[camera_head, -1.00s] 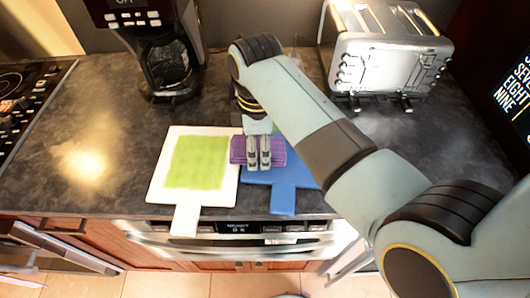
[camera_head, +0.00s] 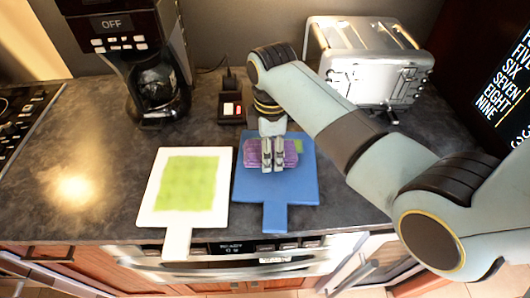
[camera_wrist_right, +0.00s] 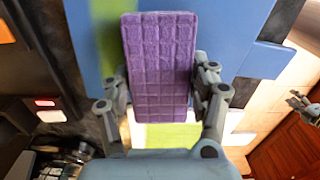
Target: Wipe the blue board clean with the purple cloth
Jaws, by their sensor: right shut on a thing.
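The blue board (camera_head: 262,187) lies flat on the dark counter with its handle toward the front edge. A small green patch (camera_head: 298,146) shows on it just right of the cloth, and a green strip (camera_wrist_right: 104,35) shows beside the cloth in the right wrist view. My right gripper (camera_head: 272,168) points down over the upper part of the board, shut on the purple cloth (camera_head: 290,152). The cloth is a quilted block, also in the right wrist view (camera_wrist_right: 160,65); its contact with the board is unclear. What seems my left gripper (camera_wrist_right: 303,105) shows small at the right wrist view's edge.
A white board (camera_head: 150,205) with a large green patch lies left of the blue board. A coffee maker (camera_head: 125,45) and a toaster (camera_head: 365,60) stand behind. A small black box (camera_head: 231,112) with lit switches sits behind the blue board.

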